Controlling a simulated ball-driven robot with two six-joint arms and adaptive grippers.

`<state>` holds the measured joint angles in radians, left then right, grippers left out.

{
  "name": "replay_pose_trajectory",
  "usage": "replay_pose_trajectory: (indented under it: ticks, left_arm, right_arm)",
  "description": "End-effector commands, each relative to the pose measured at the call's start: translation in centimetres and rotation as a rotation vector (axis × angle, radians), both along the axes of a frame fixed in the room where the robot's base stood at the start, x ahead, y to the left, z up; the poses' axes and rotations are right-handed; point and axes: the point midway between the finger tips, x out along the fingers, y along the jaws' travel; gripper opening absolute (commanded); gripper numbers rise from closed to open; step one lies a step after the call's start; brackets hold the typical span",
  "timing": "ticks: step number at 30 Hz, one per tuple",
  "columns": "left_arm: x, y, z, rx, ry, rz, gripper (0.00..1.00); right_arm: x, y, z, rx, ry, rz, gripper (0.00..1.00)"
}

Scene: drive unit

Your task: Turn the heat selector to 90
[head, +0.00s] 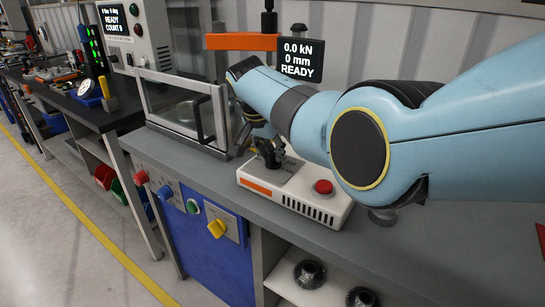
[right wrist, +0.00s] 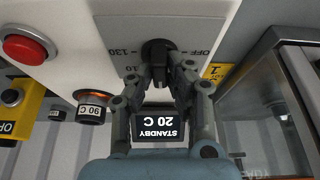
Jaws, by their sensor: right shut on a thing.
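The heat selector is a black knob (right wrist: 157,52) on a pale panel (right wrist: 98,32) in the right wrist view. Marks reading OFF, 130 and 110 show around it; its pointer setting is hard to tell. My right gripper (right wrist: 160,72) is shut on the knob, one finger on each side. A small display (right wrist: 158,128) reads STANDBY 20 C, upside down in this view. My left gripper is not in view.
A red button (head: 323,187) is on the white unit, right of the gripper. A glass-walled enclosure (head: 182,115) stands close on the left. A press display (head: 299,58) reads READY behind my arm. A part tagged 90 C (right wrist: 92,109) is near the knob.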

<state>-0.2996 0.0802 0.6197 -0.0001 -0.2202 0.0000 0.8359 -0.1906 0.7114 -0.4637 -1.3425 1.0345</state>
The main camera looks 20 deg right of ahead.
Motion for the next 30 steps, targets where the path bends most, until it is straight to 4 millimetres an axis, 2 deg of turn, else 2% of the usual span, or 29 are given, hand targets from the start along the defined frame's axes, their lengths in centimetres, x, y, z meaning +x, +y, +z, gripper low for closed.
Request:
replay_pose_trajectory:
  ticks: [6, 20, 21, 25, 30]
  left_arm:
    - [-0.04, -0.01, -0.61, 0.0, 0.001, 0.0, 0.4]
    - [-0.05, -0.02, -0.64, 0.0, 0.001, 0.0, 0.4]
    - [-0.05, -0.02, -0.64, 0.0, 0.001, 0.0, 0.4]
    - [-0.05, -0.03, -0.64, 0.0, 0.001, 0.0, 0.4]
    - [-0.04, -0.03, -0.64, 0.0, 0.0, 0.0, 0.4]
  right_arm:
    - [0.06, 0.04, -0.02, 0.0, -0.001, -0.049, 0.0]
    - [0.05, 0.05, 0.06, 0.001, -0.001, -0.06, 0.0]
    - [0.04, 0.06, 0.06, 0.001, -0.001, -0.06, 0.2]
    - [0.04, 0.05, 0.05, 0.001, -0.001, -0.06, 0.37]
    - [0.03, 0.04, 0.03, 0.0, 0.0, -0.06, 0.38]
